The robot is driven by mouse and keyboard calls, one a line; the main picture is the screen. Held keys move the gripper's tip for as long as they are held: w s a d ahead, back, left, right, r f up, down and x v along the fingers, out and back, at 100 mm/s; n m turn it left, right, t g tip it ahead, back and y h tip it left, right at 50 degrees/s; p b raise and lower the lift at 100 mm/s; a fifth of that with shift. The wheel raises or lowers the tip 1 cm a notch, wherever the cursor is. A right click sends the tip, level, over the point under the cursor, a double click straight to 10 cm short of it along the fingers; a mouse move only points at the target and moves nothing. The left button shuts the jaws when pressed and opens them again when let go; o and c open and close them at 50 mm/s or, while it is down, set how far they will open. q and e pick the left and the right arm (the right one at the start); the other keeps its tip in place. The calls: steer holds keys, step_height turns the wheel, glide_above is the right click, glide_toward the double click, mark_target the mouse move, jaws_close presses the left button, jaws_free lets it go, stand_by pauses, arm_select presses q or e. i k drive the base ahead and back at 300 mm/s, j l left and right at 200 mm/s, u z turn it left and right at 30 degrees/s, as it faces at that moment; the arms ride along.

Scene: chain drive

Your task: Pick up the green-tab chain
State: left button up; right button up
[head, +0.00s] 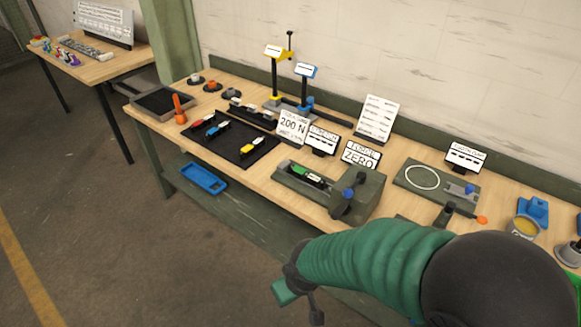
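The green-tab chain (307,174) lies in the slot of a grey-green fixture (357,195) at the front of the bench. Its green tab is at the left and the dark links run to the right. My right gripper (300,305), at the end of the green-sleeved arm from the lower right, hangs in front of the bench, below the fixture in the picture. It is apart from the chain. Its two finger parts look spread, with nothing seen between them. My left gripper is not in view.
Red-, blue- and yellow-tab chains lie on a black mat (228,148) to the left. A blue tray (204,179) sits on the lower shelf. Sign cards (362,154) stand behind the fixture. A plate with a white ring (425,178) is to its right.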

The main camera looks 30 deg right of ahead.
mark_target(300, 172)
steer(key=i+z, duration=0.4)
steer(key=i, duration=1.7)
steer(key=z, duration=1.3)
steer(key=j, duration=0.1)
